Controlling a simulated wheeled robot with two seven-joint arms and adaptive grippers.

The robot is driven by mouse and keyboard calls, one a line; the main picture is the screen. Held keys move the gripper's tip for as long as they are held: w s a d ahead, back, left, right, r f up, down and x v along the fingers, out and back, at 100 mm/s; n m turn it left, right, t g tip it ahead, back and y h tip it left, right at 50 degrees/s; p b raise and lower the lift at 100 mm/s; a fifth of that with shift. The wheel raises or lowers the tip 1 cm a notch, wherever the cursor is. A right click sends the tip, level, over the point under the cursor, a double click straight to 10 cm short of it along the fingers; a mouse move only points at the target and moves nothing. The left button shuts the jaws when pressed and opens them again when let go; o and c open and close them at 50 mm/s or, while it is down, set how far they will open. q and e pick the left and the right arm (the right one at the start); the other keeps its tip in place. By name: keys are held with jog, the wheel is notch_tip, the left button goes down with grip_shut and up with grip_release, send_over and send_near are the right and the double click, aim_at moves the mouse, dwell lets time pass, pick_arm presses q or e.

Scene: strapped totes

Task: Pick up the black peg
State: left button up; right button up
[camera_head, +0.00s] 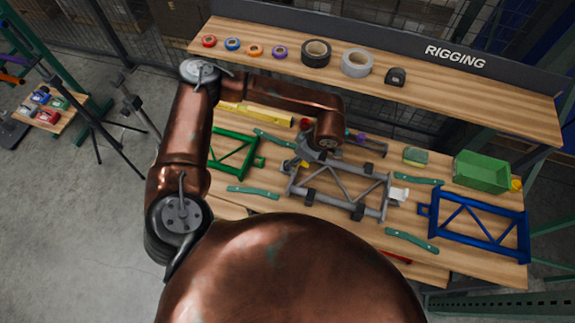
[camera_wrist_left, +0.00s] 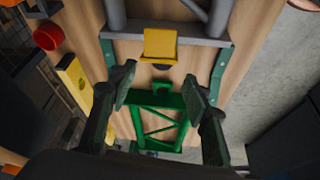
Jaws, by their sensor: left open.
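I cannot clearly pick out the black peg. In the left wrist view a small black piece (camera_wrist_left: 162,66) shows at the lower edge of a yellow block (camera_wrist_left: 161,45); I cannot tell whether it is the peg. My left gripper (camera_wrist_left: 160,88) is open, its two fingers apart below the yellow block, with nothing visible between them but a green frame (camera_wrist_left: 157,125) beyond. In the head view my left gripper (camera_head: 314,156) is over the far left part of a grey frame (camera_head: 340,180), partly hidden by its wrist. My right gripper is not in view.
A blue frame (camera_head: 478,226) lies at the right of the table, and a green bin (camera_head: 482,172) stands behind it. Several green straps lie around the grey frame. A shelf (camera_head: 275,47) with tape rolls runs along the back.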

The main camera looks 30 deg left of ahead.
pick_arm(q)
jog(key=shift+p+x, duration=0.4)
jog(key=shift+x, duration=2.9)
jog(key=shift+s+d, duration=0.1)
jog(key=shift+s, duration=0.05)
jog(key=shift+c, duration=0.6)
grip_shut()
